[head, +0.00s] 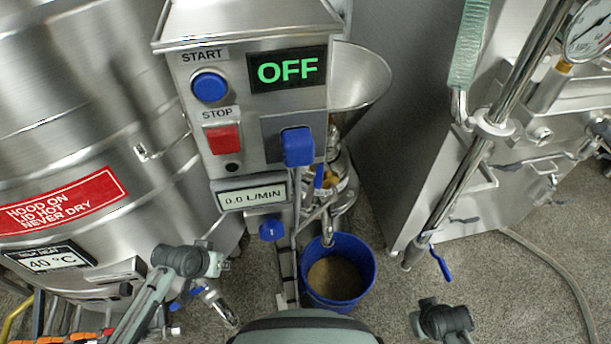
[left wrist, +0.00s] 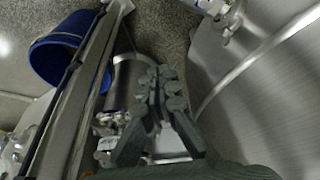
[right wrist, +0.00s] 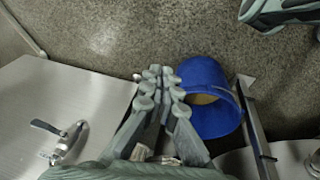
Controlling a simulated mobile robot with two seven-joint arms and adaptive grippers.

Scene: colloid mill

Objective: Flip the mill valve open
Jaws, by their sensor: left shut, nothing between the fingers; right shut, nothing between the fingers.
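The steel mill stands in the middle of the head view, with a control box (head: 255,125) whose display (head: 287,71) reads OFF. A small blue lever (head: 319,176) sits on the brass and steel fittings below the hopper (head: 360,78); it looks like the mill valve's handle, roughly upright. My left gripper (head: 214,263) is low and left of the mill, apart from the lever. It is shut and empty, its fingertips together in the left wrist view (left wrist: 160,88). My right gripper (head: 418,322) is low at the right, also shut and empty in the right wrist view (right wrist: 158,85).
A blue bucket (head: 365,268) with brownish contents stands on the floor below the mill outlet. A steel kettle (head: 80,130) is at the left. A steel cabinet (head: 460,215) and slanted pipe (head: 470,155) are at the right. Floor between bucket and cabinet is open.

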